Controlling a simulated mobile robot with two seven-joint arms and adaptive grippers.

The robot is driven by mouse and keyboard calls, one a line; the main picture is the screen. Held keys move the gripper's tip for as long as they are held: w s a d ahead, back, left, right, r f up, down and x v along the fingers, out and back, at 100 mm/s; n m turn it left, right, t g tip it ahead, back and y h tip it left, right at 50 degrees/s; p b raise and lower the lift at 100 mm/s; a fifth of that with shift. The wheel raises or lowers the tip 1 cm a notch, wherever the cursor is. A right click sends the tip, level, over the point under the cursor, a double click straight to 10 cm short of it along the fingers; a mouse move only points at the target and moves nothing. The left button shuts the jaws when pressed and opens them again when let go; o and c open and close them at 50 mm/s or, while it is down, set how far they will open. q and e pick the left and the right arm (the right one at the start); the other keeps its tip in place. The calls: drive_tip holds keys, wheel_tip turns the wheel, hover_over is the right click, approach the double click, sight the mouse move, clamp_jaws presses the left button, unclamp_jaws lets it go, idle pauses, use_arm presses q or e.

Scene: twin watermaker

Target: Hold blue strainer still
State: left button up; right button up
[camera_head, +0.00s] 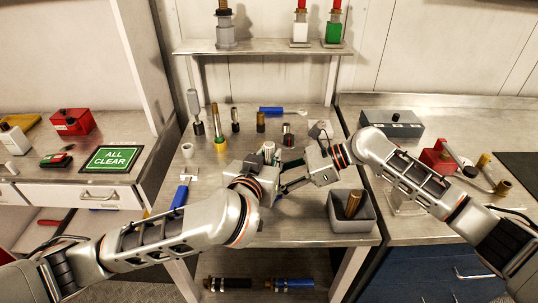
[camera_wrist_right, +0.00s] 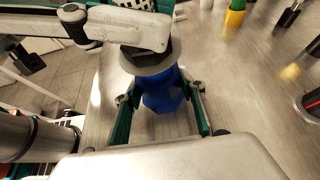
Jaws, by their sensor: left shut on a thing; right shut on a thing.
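In the right wrist view the blue strainer (camera_wrist_right: 162,92) stands between the two teal-edged fingers of my right gripper (camera_wrist_right: 161,112), which is shut on its blue body. A grey collar (camera_wrist_right: 146,60) sits above the blue part. My left gripper (camera_wrist_right: 148,30) reaches in from the upper left and is shut at the upper part of the same assembly; its exact contact is hidden by its own links. In the head view my left gripper (camera_head: 288,180) and right gripper (camera_head: 306,170) meet over the middle table, and the blue strainer is hidden there.
A grey bin (camera_head: 350,217) with a brown cylinder inside stands at the table's front right. Several small fittings stand at the back, beside a blue-handled tool (camera_head: 271,110). A blue-handled brush (camera_head: 181,194) lies at left. A shelf (camera_head: 262,47) spans the back.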

use_arm(q)
drive_tip(key=shift+r, duration=0.9)
idle(0.4)
drive_tip(key=shift+f, duration=1)
idle(0.6)
drive_tip(key=o, duration=1)
drive_tip(key=shift+f, duration=0.1)
drive_tip(key=v, duration=1.2)
use_arm(e)
drive_tip(key=o, duration=1.5)
